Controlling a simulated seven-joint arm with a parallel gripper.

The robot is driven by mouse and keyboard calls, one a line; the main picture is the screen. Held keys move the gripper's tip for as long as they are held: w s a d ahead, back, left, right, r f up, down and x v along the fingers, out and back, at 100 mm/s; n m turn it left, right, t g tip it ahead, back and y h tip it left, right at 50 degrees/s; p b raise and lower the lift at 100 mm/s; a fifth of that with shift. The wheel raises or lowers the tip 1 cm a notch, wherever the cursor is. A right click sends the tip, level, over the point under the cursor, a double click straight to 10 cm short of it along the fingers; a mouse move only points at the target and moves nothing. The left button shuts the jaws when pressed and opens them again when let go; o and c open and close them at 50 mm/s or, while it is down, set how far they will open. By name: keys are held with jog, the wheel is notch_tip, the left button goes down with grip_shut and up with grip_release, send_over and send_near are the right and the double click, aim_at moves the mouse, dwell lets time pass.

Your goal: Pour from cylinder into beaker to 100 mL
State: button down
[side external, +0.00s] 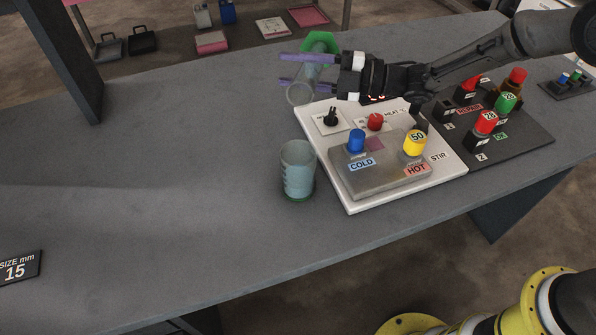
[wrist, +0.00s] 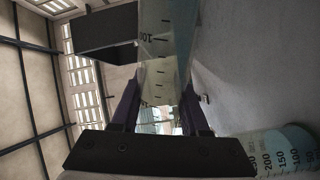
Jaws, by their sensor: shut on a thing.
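My gripper (side external: 291,70), with purple fingers, is shut on the clear graduated cylinder (side external: 311,74). The cylinder is tipped, with its green foot (side external: 320,42) at the far upper end and its open mouth towards the beaker side. In the wrist view the cylinder (wrist: 163,75) runs between the fingers, and its scale shows a 100 mark. The clear beaker (side external: 298,170) stands upright on the bench, with bluish liquid inside. It also shows at the lower right of the wrist view (wrist: 285,152). The mouth appears apart from the beaker; I cannot tell the exact gap or whether liquid flows.
A white hotplate board (side external: 340,185) with knobs and coloured weights stands close right of the beaker. A dark board (side external: 530,145) with coloured caps lies further right. The grey bench (side external: 150,210) is clear left of the beaker. A size sign (side external: 18,267) lies at far left.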

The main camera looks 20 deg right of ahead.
jog(key=shift+m, duration=0.5)
jog(key=w+r+m, duration=0.1)
jog(key=m, duration=0.1)
jog(key=w+d+r+m, duration=0.1)
jog(key=w+m, duration=0.1)
jog(key=w+d+r+m, duration=0.1)
jog(key=m, duration=0.1)
jog(key=shift+w+d+m, duration=0.15)
jog(key=shift+d+m, duration=0.1)
jog(key=shift+m, duration=0.15)
jog(key=w+r+m, duration=0.1)
jog(key=m, duration=0.1)
jog(key=w+d+r+m, duration=0.1)
jog(key=m, duration=0.1)
jog(key=w+d+r+m, duration=0.1)
jog(key=m, duration=0.1)
jog(key=shift+w+m, duration=0.25)
jog(key=shift+m, duration=0.15)
